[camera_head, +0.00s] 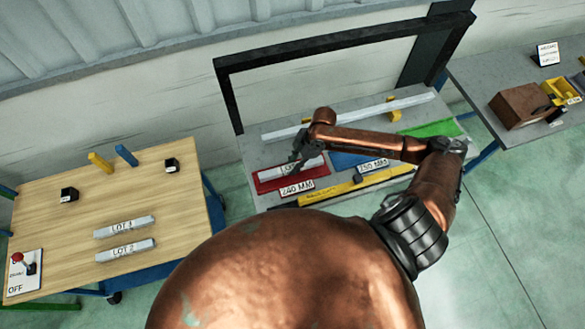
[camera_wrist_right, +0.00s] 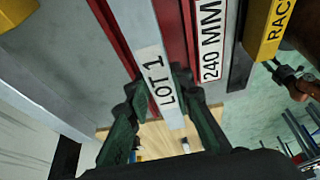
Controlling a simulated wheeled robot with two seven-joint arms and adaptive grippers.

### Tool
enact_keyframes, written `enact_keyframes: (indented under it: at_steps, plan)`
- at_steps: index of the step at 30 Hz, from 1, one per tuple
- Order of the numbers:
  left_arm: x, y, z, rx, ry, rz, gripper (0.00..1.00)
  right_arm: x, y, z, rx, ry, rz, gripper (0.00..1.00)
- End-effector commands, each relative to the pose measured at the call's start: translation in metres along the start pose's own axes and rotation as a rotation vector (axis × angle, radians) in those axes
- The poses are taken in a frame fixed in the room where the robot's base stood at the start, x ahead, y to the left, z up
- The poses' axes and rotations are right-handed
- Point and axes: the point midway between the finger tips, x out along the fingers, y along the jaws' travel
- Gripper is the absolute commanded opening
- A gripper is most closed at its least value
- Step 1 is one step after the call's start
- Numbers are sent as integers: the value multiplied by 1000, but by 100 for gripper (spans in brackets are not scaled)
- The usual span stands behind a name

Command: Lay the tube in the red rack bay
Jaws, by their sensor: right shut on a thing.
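A grey tube (camera_wrist_right: 138,30) with a LOT 1 label runs lengthwise between the red edges of the red rack bay (camera_wrist_right: 188,28) in the right wrist view. In the head view the tube (camera_head: 272,174) lies along the red bay (camera_head: 318,182), beside the 240 MM sign. My right gripper (camera_wrist_right: 158,88) is shut on the tube near one end, with a dark finger on each side. In the head view this gripper (camera_head: 303,163) is at the red bay, partly hiding the tube. I cannot tell whether the tube rests on the bay floor. My left gripper is not in view.
A blue bay (camera_head: 345,160) and a green bay (camera_head: 436,129) lie to the right of the red one. A yellow bar (camera_head: 345,188) runs along the rack's front. Two tubes (camera_head: 124,227) lie on the wooden table (camera_head: 140,190) at left. A dark frame stands behind the rack.

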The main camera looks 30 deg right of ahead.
Motion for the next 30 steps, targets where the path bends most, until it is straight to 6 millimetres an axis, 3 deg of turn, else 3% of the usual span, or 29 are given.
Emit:
enact_keyframes:
  at_steps: [6,16,17,19,30]
  plan:
    - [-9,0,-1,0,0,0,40,22,-2,6,-1,4,-2,0]
    - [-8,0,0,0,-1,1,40,25,-2,7,-2,3,-1,0]
    - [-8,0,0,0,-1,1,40,26,-2,8,-1,2,-2,22]
    - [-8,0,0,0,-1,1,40,26,-2,8,-1,2,-2,27]
    - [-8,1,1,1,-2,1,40,21,-2,8,-1,1,-1,29]
